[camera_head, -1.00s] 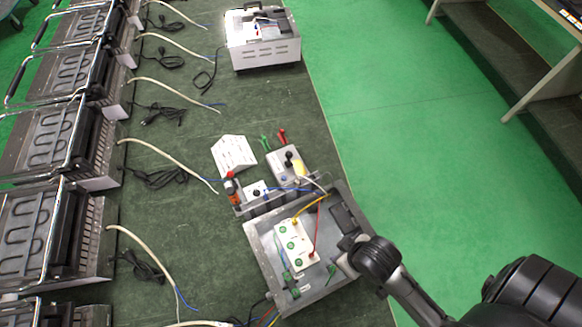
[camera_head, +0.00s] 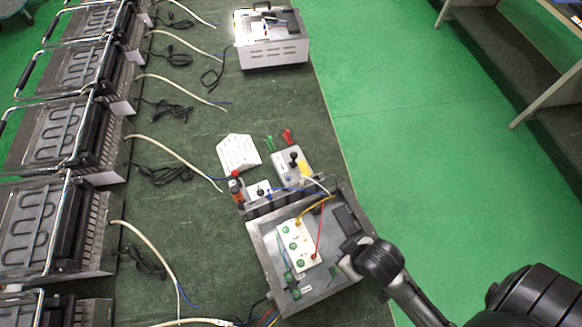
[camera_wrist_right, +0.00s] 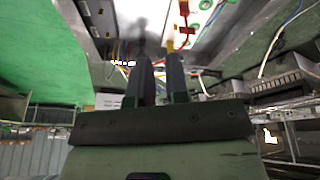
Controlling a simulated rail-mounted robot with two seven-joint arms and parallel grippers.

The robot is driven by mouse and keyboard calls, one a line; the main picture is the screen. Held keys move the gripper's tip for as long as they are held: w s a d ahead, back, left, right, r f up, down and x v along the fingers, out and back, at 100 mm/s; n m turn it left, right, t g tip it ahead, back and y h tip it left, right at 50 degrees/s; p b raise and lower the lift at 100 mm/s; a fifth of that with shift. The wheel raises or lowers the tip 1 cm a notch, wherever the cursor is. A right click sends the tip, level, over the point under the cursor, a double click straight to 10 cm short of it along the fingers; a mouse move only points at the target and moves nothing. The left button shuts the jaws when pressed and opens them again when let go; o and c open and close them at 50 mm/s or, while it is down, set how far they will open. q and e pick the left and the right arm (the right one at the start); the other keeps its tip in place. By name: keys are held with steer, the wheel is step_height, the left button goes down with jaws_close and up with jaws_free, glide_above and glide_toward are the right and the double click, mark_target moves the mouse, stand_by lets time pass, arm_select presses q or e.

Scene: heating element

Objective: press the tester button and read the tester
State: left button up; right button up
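A grey open-topped metal box (camera_head: 262,252) stands at the bench's front right edge. Inside it a white panel (camera_head: 293,258) carries green round parts and red and yellow wires. I cannot tell for sure which part is the tester button, and no reading is legible. My right gripper (camera_head: 345,262) is at the box's right side, pointing at its inside. In the right wrist view its two dark fingers (camera_wrist_right: 158,62) stand a narrow gap apart, with nothing clearly between them; the white panel (camera_wrist_right: 207,18) shows beyond them. My left gripper is not in view.
Behind the box are a small grey unit with a black knob (camera_head: 291,163), a white lettered card (camera_head: 239,153) and red and green clips (camera_head: 288,136). Heaters (camera_head: 40,225) with cables line the left. A white appliance (camera_head: 271,45) stands at the back.

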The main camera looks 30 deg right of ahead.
jaws_close()
stand_by(0.5)
stand_by(0.6)
